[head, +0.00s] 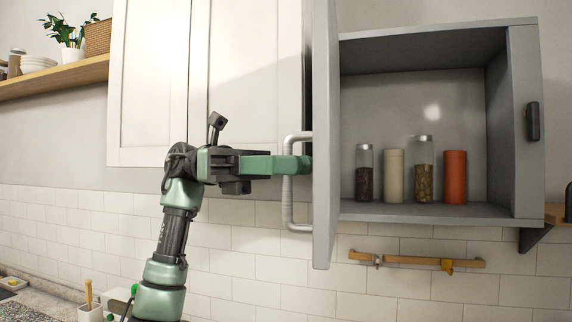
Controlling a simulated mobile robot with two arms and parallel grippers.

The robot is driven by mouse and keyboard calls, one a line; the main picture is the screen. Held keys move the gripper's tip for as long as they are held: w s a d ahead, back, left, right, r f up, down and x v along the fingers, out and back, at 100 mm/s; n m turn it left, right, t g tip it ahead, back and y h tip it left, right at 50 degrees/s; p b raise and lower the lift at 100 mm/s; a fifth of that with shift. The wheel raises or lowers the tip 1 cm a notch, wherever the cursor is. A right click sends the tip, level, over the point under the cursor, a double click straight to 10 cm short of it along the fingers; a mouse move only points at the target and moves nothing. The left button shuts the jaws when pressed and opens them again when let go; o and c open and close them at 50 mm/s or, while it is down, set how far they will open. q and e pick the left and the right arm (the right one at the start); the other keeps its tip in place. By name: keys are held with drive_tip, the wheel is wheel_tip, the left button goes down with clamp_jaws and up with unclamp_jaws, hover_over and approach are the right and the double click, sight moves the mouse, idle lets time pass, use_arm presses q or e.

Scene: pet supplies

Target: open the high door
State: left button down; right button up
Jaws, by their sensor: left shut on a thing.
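The high door (325,120) is a grey panel on the left side of the wall cabinet (525,130). It stands swung open toward me and shows nearly edge-on. A light grey bar handle (287,205) sticks out from its left face. My left gripper (300,166) comes from the left and is shut on this handle near its upper part. The fingertips are partly hidden around the bar. The cabinet's inside is in full view. My right gripper is not in view.
Several jars and canisters stand in the cabinet, among them a red canister (455,177) and a cream canister (393,176). White cupboard doors (250,85) lie close left of the open door. A wooden hook rail (418,260) hangs below. A plant shelf (55,77) is at upper left.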

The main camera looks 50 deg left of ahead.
use_arm(q)
drive_tip(key=c, duration=1.7)
unclamp_jaws()
drive_tip(key=shift+c, duration=0.2)
drive_tip(key=shift+d, duration=0.1)
drive_tip(key=v, duration=0.7)
drive_tip(key=shift+a, duration=0.4)
